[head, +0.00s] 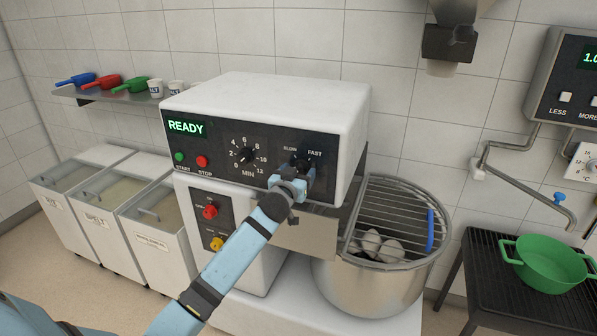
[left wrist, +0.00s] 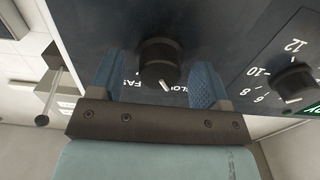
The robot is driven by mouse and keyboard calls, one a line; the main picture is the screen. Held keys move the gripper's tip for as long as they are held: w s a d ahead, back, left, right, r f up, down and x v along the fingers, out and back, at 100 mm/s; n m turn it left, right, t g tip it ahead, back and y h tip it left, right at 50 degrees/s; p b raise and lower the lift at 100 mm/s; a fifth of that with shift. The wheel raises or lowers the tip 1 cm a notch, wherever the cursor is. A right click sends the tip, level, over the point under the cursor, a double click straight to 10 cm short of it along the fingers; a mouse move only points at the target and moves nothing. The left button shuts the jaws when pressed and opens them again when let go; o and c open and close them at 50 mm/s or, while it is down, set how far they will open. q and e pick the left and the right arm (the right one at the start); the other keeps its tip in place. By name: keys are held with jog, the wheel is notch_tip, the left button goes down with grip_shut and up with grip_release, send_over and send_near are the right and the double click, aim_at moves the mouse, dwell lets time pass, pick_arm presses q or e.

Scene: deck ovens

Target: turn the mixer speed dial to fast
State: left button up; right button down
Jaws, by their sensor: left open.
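The mixer (head: 265,100) has a white body with a black front panel and a green READY display. Its speed dial (head: 299,162) sits on the right of the panel under the SLOW and FAST labels, partly hidden by my left gripper (head: 304,174). In the left wrist view the black dial (left wrist: 159,62) stands between the two blue fingers of my gripper (left wrist: 160,82). The gripper is open, with a gap visible on either side of the dial. The dial's white mark points towards the SLOW label, which is partly covered. My right gripper is out of view.
The minutes dial (head: 247,156) is left of the speed dial; START and STOP buttons are further left. A steel bowl (head: 365,290) under a wire guard (head: 395,215) stands at the right. A green pot (head: 550,265) sits on a dark rack.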

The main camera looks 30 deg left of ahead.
pick_arm(q)
jog(key=shift+w, duration=0.25)
jog(key=c, duration=0.9)
